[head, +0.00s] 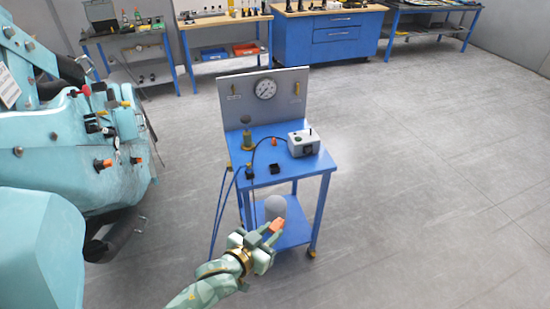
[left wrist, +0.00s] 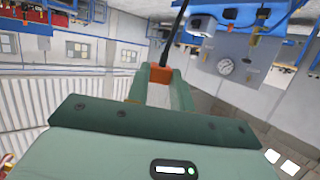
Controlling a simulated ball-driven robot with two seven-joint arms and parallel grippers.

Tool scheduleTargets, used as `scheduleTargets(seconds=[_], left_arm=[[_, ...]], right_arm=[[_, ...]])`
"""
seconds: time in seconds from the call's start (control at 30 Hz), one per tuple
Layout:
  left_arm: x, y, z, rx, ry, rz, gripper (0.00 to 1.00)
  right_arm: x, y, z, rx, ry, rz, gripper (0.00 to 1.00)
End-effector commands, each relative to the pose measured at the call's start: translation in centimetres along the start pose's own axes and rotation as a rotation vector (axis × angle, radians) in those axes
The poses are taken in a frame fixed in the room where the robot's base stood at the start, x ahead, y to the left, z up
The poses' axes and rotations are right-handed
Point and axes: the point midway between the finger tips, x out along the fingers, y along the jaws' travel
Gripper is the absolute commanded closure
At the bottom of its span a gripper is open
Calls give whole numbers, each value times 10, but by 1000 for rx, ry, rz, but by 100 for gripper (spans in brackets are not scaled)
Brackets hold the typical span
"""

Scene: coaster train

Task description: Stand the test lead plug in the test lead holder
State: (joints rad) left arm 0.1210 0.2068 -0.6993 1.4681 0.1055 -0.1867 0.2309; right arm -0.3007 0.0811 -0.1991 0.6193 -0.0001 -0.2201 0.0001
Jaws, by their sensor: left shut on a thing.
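My left gripper (head: 272,232) is in front of the blue cart, below its top in the picture. It is shut on the orange test lead plug (head: 278,225). In the left wrist view the plug (left wrist: 161,73) sits between the green fingertips, with a dark lead running up from it. On the cart top, a black lead curves left from a grey tester box (head: 304,143). A small black block (head: 274,169) at the front of the top may be the test lead holder; I cannot tell for sure. My right gripper is not in view.
A large teal machine (head: 60,150) is left. Floor on the right is clear.

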Motion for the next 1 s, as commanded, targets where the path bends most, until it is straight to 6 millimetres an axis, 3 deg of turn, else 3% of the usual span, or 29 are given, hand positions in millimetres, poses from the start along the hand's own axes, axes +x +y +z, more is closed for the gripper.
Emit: scheduleTargets(seconds=[0.17,0.27,0.43,0.57,0.67,0.83,1.0], left_arm=[[0,0,0,-1,0,-3,100],[0,-2,10,-6,-3,-17,100],[-8,-21,-25,-29,9,-98,100],[-27,-52,-44,-68,10,-218,100],[-55,-83,-47,-109,9,-341,100],[-107,-123,-34,-165,3,-513,100],[-134,-140,-13,-186,-3,-586,100]], right_arm=[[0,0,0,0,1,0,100],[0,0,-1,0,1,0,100],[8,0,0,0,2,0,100],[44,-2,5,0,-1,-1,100],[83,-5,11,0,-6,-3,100],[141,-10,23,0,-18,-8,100],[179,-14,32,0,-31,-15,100]])
